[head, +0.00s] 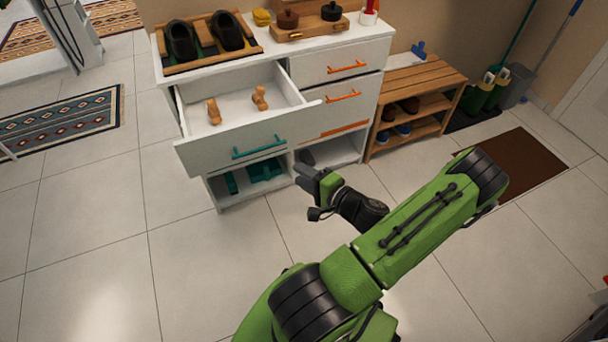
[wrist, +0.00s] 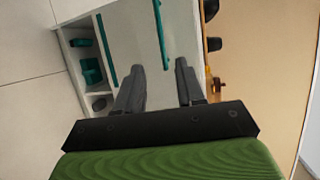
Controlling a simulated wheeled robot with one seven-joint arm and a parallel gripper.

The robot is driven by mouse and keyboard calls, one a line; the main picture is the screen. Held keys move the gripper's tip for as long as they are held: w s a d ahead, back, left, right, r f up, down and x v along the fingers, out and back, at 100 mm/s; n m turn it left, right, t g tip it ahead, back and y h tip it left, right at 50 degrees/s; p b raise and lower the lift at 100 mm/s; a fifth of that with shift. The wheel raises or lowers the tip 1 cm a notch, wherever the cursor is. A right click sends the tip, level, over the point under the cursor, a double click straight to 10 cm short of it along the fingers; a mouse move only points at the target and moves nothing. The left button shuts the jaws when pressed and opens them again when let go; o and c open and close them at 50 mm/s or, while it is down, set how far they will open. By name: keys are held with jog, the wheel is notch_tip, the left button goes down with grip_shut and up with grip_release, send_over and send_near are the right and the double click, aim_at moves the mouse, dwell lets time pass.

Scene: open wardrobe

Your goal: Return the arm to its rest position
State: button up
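My green arm reaches from the bottom of the head view toward the white cabinet. My gripper (head: 308,177) is in front of the cabinet's lower right part, to the right of and below the pulled-out drawer (head: 225,150) in the picture. In the wrist view, my gripper (wrist: 159,72) has its two dark fingers spread apart with nothing between them. The open drawer holds two small wooden pieces (head: 213,111) (head: 260,98), apart from the gripper. In the wrist view, a teal handle (wrist: 161,35) shows beyond the fingers.
The cabinet top carries a tray with dark shoes (head: 228,32) and a wooden box (head: 305,22). Open lower compartments hold teal items (head: 265,170). A slatted wooden bench (head: 415,80) with shoes stands to the right, beside a brown mat (head: 525,165).

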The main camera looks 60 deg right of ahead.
dwell(0.3)
jog(key=w+a+r+n+g+y+p, duration=0.35)
jog(key=a+r+n+g, duration=0.2)
jog(key=a+n, duration=0.35)
jog(key=w+a+r+n+g+y+p, duration=0.3)
jog(key=a+r+n+g+y, duration=0.3)
jog(key=a, duration=0.4)
jog(key=s+a+r+n+h+p, duration=0.2)
jog(key=s+a+r, duration=0.3)
jog(key=r, duration=0.5)
jog(key=s+a+r+n+t+h+p, duration=0.1)
jog(key=s+a+r+n+h+p, duration=0.2)
jog(key=r, duration=0.8)
jog(key=shift+s+a+n+h, duration=0.55)
jog(key=shift+s+a, duration=0.3)
jog(key=shift+s, duration=0.1)
